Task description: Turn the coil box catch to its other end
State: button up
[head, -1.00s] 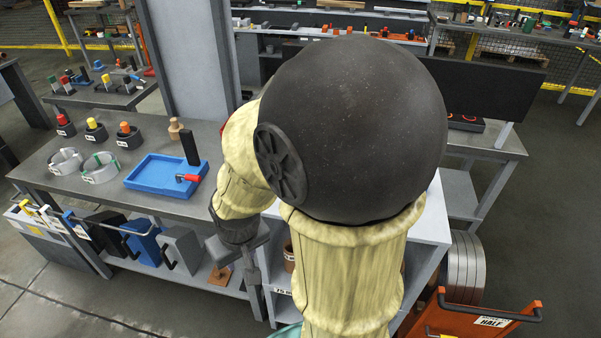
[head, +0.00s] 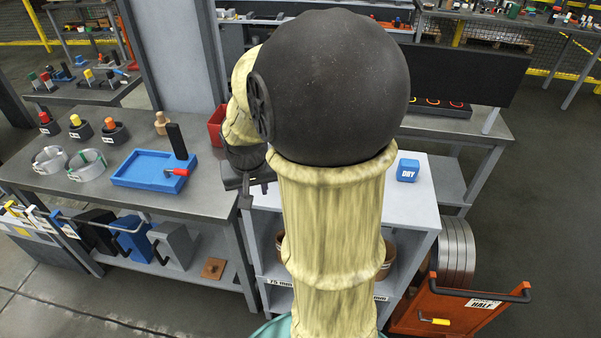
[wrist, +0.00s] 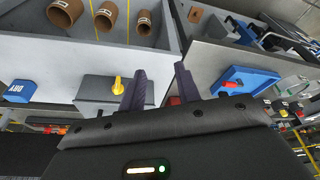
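In the wrist view a grey box (wrist: 100,90) stands on the light grey cabinet top, with a yellow turning catch (wrist: 118,85) on it. I take this for the coil box and its catch; my arm hides it in the head view. My gripper (wrist: 162,84) has its two dark fingers well apart, with nothing between them. The near finger overlaps the box's edge in the picture, close beside the catch; I cannot tell whether they touch. In the head view my gripper (head: 256,195) is at the left edge of the cabinet.
A blue DRY block (head: 408,170) stands on the cabinet top (head: 405,205). Left is a bench (head: 205,200) with a blue tray (head: 140,182) and a red bin (head: 217,125). An orange cart (head: 455,305) with a yellow handle stands front right. Brown tubes (wrist: 105,16) sit in the cabinet.

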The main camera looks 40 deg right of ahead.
jog(key=d+r+m+h, duration=0.1)
jog(key=d+r+m, duration=0.1)
jog(key=d, duration=0.4)
jog(key=w+d+r+m+h, duration=0.1)
jog(key=d+r+m, duration=0.2)
jog(key=d, duration=0.4)
jog(key=shift+w+d+r, duration=0.2)
jog(key=shift+w+d, duration=0.05)
jog(key=b+x, duration=0.1)
jog(key=x, duration=1.6)
jog(key=shift+a+f+b, duration=0.1)
jog(key=shift+f+b, duration=0.2)
grip_shut()
